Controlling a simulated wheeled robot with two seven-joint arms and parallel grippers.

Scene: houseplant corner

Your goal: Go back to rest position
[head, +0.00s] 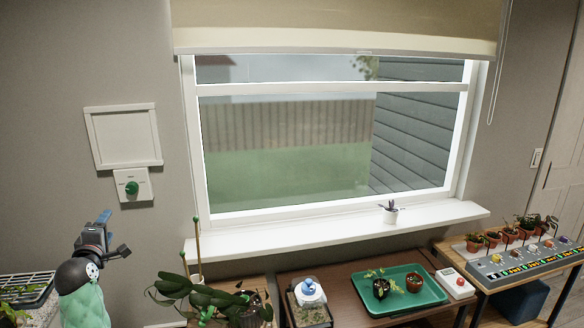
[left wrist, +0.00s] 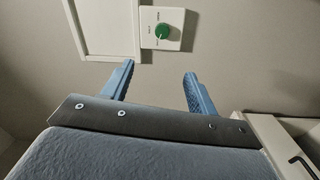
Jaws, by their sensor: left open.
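My left gripper (head: 105,225) is raised at the lower left of the head view, in front of the grey wall. In the left wrist view its two blue fingers (left wrist: 160,85) are apart with nothing between them. A white wall plate with a green knob (head: 132,187) is on the wall above and right of the gripper; it also shows beyond the fingertips in the left wrist view (left wrist: 163,30). The fingers look clear of the knob. My right gripper is in neither view.
A plant with a stake (head: 197,260) stands below the window. A green tray (head: 430,292) with two pots is on the brown table, beside a white device (head: 455,284). Several potted plants line a panel (head: 525,262) at right. A small pot (head: 390,216) is on the windowsill (head: 330,230).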

